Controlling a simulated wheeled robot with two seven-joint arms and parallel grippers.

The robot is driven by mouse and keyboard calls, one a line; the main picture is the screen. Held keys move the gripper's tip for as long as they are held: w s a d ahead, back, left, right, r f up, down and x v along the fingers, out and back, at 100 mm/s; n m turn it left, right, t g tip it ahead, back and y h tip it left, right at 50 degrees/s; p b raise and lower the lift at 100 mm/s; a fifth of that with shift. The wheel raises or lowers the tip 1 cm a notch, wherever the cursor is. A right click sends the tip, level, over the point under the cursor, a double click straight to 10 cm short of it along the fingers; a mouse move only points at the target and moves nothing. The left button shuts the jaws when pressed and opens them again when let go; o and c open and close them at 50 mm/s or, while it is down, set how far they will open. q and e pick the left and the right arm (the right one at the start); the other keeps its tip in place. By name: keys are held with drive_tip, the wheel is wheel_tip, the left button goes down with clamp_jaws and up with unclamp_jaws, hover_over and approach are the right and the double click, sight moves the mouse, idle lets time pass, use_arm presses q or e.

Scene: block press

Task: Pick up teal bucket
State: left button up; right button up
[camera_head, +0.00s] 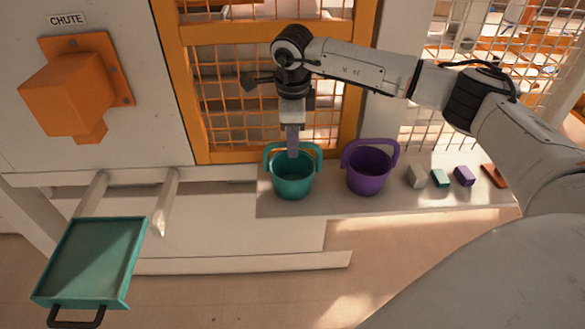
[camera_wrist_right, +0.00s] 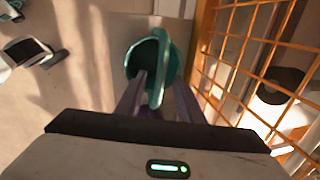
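The teal bucket (camera_head: 293,182) stands upright on the pale ledge, left of the purple bucket, with its handle raised. My right gripper (camera_head: 293,153) points straight down over the teal bucket, its fingers at handle height. In the right wrist view, the teal bucket (camera_wrist_right: 173,63) lies beyond the fingertips. Its handle shows between the two fingers of my right gripper (camera_wrist_right: 159,88), which are apart with gaps at the sides. The gripper is open. My left gripper is in neither view.
A purple bucket (camera_head: 367,172) stands close on the right. Several small blocks, including a purple block (camera_head: 464,176), lie farther right on the ledge (camera_head: 400,201). An orange mesh frame (camera_head: 185,90) rises behind. A teal tray (camera_head: 92,262) and orange chute (camera_head: 67,97) are at left.

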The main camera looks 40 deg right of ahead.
drive_tip(key=shift+w+d+f, duration=0.1)
drive_tip(key=shift+f, duration=0.55)
drive_tip(key=shift+w+d+f, duration=0.1)
drive_tip(key=shift+f, duration=0.55)
clamp_jaws()
drive_tip(key=shift+r, duration=0.1)
